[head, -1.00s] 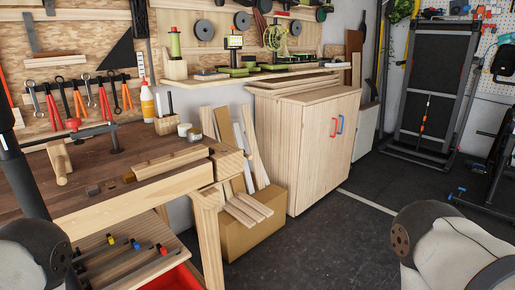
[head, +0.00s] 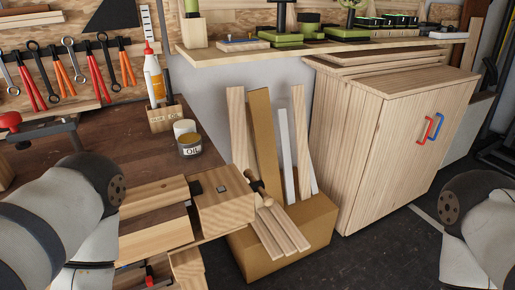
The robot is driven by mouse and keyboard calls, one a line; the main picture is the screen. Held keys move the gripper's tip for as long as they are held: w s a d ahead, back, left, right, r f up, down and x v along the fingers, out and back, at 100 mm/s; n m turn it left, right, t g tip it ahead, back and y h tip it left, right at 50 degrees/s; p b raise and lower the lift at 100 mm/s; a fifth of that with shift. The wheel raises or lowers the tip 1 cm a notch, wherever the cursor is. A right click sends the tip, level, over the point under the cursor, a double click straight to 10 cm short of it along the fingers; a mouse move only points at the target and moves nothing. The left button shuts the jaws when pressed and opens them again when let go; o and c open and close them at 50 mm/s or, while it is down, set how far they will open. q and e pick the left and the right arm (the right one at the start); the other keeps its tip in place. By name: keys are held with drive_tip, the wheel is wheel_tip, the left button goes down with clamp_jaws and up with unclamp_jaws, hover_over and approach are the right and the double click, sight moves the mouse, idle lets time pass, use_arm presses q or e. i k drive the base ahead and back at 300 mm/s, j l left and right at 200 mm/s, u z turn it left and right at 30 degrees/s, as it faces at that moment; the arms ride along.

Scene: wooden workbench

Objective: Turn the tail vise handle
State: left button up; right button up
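The tail vise is a light wooden block (head: 222,207) at the right end of the workbench (head: 100,150). Its handle (head: 258,187), a short wooden bar, sticks out at the block's right side, above the cardboard box. The handle looks tilted in the picture. My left arm covers the lower left of the view and part of the bench, and my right arm shows at the right edge. Neither gripper is in view, and nothing of mine is seen touching the handle.
A cardboard box (head: 258,262) with wood offcuts (head: 262,135) stands close beside the vise. A wooden cabinet (head: 380,150) is to the right. Dark floor lies clear at the lower right.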

sight(259, 186)
drive_tip(key=i+j, duration=0.1)
drive_tip(key=i+l+u, duration=0.25)
drive_tip(key=u, duration=0.2)
drive_tip(key=i+l+u, duration=0.2)
drive_tip(key=l+u, duration=0.25)
drive_tip(key=l, duration=0.15)
drive_tip(key=i+l+u, duration=0.15)
drive_tip(key=l+u, duration=1.25)
drive_tip(key=l, duration=0.15)
drive_tip(key=k, duration=0.05)
